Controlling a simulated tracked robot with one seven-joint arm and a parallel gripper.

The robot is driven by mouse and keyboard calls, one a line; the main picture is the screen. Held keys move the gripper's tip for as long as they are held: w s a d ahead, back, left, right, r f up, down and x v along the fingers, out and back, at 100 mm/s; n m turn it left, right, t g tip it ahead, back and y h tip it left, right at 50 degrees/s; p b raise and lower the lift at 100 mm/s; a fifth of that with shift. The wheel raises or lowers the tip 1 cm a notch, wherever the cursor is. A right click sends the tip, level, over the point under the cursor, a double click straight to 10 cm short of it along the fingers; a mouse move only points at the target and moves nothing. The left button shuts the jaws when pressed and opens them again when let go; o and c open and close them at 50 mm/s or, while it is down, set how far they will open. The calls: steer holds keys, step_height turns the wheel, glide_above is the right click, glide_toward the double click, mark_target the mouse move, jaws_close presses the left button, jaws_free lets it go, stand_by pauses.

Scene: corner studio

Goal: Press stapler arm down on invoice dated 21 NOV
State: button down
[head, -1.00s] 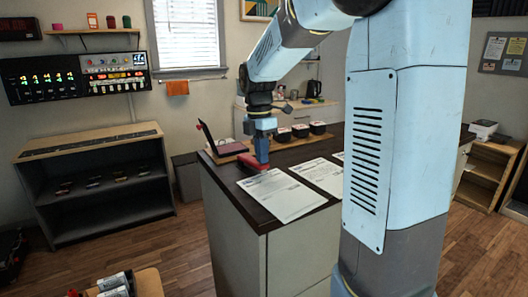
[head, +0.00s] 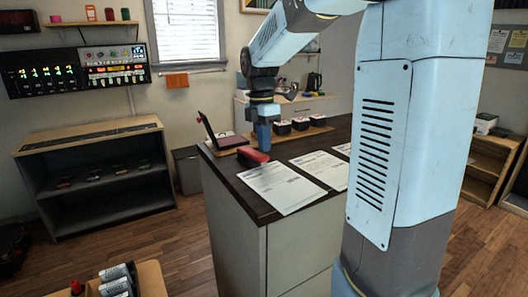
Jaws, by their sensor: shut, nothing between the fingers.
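A red and dark stapler (head: 252,158) lies on the dark counter top, at the far-left end of a printed invoice sheet (head: 282,188). A second sheet (head: 321,168) lies to its right. A third sheet (head: 343,149) is partly hidden behind my arm. The print is too small to read, so I cannot tell which is dated 21 NOV. My gripper (head: 264,146) is shut, empty and points down just behind and to the right of the stapler. I cannot tell whether it touches the stapler.
A dark laptop-like thing (head: 222,137) stands open left of the stapler. A wooden board with several small dark boxes (head: 300,124) lies behind my gripper. The counter's front edge (head: 265,221) is close to the nearest sheet. My own arm column blocks the right side.

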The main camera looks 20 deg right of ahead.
step_height(320, 180, up, 10)
steer(key=shift+s+d+r, duration=0.15)
steer(key=shift+s, duration=0.15)
stand_by(0.8)
steer(key=s+f+m+t, duration=0.3)
steer(key=s+f+m, duration=0.1)
steer(key=s+m, duration=0.6)
steer(key=s+f+m+t, duration=0.3)
steer(key=s+f+m, duration=0.1)
steer(key=s+m, duration=0.7)
steer(key=shift+m+t, duration=0.3)
